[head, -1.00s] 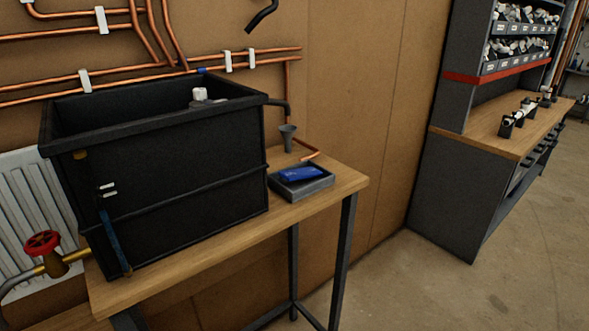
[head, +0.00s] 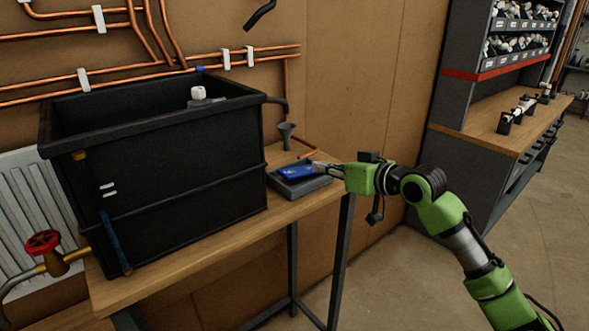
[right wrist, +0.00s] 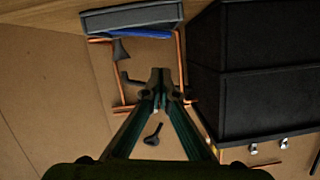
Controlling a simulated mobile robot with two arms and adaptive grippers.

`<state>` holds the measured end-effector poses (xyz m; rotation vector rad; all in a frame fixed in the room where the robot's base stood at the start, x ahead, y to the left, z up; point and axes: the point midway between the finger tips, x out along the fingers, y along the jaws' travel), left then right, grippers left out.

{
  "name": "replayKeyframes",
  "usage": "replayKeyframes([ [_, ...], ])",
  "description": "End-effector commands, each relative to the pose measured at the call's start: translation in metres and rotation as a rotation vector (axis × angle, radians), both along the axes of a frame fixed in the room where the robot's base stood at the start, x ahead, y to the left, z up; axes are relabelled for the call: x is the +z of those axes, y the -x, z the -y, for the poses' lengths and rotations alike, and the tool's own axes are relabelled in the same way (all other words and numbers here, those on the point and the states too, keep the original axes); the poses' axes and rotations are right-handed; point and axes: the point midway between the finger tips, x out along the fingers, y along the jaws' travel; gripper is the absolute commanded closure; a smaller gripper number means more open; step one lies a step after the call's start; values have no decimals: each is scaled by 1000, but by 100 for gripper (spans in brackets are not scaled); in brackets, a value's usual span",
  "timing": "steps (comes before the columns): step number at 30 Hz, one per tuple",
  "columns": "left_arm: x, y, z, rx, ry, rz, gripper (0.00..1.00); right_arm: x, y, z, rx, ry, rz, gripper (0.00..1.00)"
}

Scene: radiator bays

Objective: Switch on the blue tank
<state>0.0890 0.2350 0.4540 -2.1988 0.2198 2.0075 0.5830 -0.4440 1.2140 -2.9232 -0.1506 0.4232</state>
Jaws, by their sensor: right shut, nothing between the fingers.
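No tank that is blue overall is in view. A large black open-topped tank (head: 170,165) stands on the wooden bench; it also shows at the right of the right wrist view (right wrist: 260,65). It has a blue strip (head: 114,240) on its front and a white fitting (head: 198,94) inside its rim. A red-handled valve (head: 42,242) is on a brass pipe at its left. My right gripper (head: 320,168) is shut and empty, by the grey tray (head: 302,189) right of the tank. Its fingers (right wrist: 160,85) show together in the right wrist view. My left gripper is out of view.
The tray holds a blue object (head: 292,172), also in the right wrist view (right wrist: 138,33). A grey funnel (head: 286,135) stands behind it. Copper pipes (head: 240,60) run along the wall. A grey workbench (head: 465,185) with shelves is at the right; open floor lies in front of it.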

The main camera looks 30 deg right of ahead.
Motion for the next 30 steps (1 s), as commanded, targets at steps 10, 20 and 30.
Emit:
replayKeyframes([
  [10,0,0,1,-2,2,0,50,19,-2,7,-4,-17,36,100],
  [20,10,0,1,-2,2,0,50,18,-18,5,-5,-20,34,100],
  [30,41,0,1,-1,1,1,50,3,-86,-4,-5,-22,34,100],
])
